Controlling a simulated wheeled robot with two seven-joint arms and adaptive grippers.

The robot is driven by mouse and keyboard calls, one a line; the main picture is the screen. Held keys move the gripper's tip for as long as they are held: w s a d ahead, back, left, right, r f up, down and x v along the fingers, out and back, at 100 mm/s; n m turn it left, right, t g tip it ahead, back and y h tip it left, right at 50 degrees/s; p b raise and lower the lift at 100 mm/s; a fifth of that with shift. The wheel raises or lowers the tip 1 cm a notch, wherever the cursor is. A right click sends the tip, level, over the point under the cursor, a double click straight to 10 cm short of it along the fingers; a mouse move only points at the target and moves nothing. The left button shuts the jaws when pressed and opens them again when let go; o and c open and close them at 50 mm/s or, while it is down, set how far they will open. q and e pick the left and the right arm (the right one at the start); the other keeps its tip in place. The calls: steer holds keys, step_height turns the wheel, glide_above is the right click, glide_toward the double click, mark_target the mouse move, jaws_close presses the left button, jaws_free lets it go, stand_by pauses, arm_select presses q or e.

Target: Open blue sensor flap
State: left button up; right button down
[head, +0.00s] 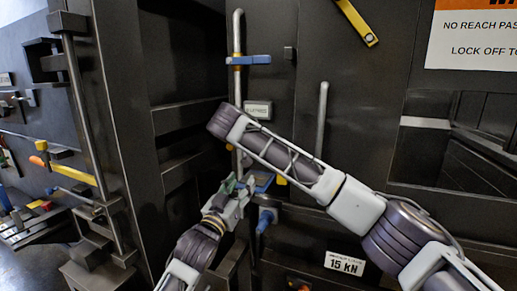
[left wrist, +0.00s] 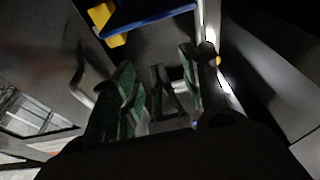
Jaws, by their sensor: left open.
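A blue flap-like plate with a yellow part (head: 263,183) sits low on the dark machine front, beside the vertical grey pipe. In the left wrist view a blue plate (left wrist: 150,14) with yellow edges crosses the top, beyond the fingertips. My left gripper (head: 233,188), with green finger pads, is just left of the lower blue plate in the head view. In the left wrist view its fingers (left wrist: 155,85) are spread, and no held object shows between them. I cannot tell whether a finger touches the plate. My right gripper is out of view.
A blue bracket (head: 248,60) is on the upper pipe (head: 237,35). A grey handle (head: 322,118) stands to its right. A 15 kN label (head: 344,262) is low on the panel. My other arm crosses in front of the machine. Levers (head: 66,172) are at left.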

arm_select(q)
steer(key=shift+v, duration=1.5)
steer(key=shift+d, duration=0.15)
